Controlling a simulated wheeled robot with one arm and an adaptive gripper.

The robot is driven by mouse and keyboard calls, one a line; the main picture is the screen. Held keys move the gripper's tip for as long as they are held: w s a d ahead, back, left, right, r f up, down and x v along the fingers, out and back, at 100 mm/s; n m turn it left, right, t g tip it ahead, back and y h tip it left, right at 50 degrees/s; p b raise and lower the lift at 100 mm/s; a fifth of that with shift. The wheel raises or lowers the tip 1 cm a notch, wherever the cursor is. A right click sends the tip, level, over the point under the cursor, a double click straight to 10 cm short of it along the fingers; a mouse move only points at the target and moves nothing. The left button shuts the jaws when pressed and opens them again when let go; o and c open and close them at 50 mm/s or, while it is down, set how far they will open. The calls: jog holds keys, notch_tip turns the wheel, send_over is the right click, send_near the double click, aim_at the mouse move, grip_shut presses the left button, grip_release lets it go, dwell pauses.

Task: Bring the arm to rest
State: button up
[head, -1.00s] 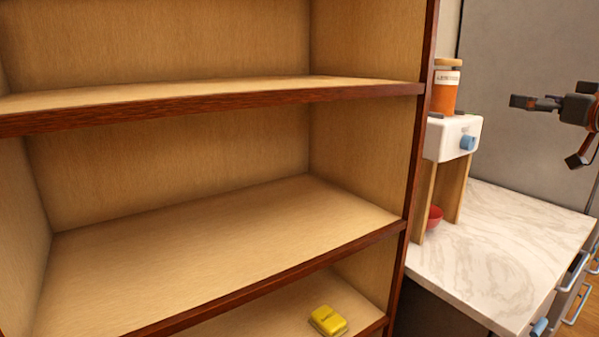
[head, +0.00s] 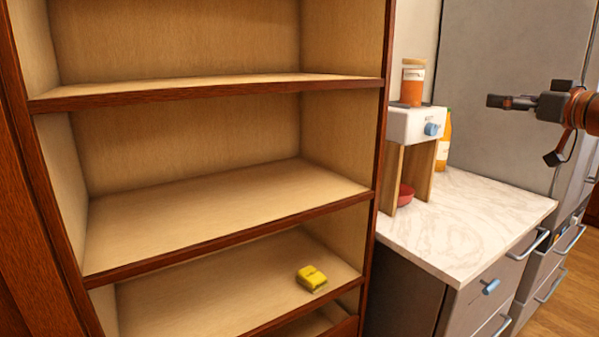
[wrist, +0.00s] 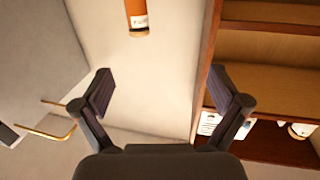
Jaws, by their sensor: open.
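My gripper (head: 507,102) is at the right of the head view, raised in the air in front of the grey cabinet front and above the marble counter level. In the wrist view my gripper (wrist: 165,100) shows two dark fingers spread wide apart with nothing between them. It touches nothing that I can see.
A wooden shelf unit (head: 225,232) fills the left; a yellow item (head: 311,278) lies on a lower shelf. The marble counter (head: 470,222) carries a white dispenser (head: 412,126) with an orange jar (head: 412,84) on top, a red bowl (head: 405,195) and an orange bottle (head: 443,143).

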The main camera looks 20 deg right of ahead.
jog(key=w+a+f+n+g+y+p, duration=0.1)
jog(key=w+a+g+y, duration=0.15)
jog(key=a, duration=0.95)
jog(key=w+a+f+n+g+y+p, duration=0.2)
jog(key=w+a, duration=0.1)
jog(key=a, duration=0.8)
jog(key=s+a+f+g+p, duration=0.1)
jog(key=s+a+f+g, duration=0.15)
jog(key=a+f, duration=0.4)
jog(key=s+a+f+g+p, duration=0.1)
jog(key=s+a+f+g, duration=0.15)
jog(key=a, duration=0.75)
jog(key=s+a+f+g+h+p, duration=0.2)
jog(key=s+a+f+g, duration=0.35)
jog(key=s+f, duration=0.55)
jog(key=s+d+f+m+g+h+p, duration=0.1)
jog(key=s+d+f+g, duration=0.1)
jog(key=s+f, duration=0.3)
jog(key=s+d+f+m+g+h+p, duration=0.1)
jog(key=s+f+m+g+h, duration=0.1)
jog(key=s+f, duration=0.4)
jog(key=s, duration=0.4)
jog(key=shift+s+d+m, duration=0.3)
jog(key=shift+d, duration=0.1)
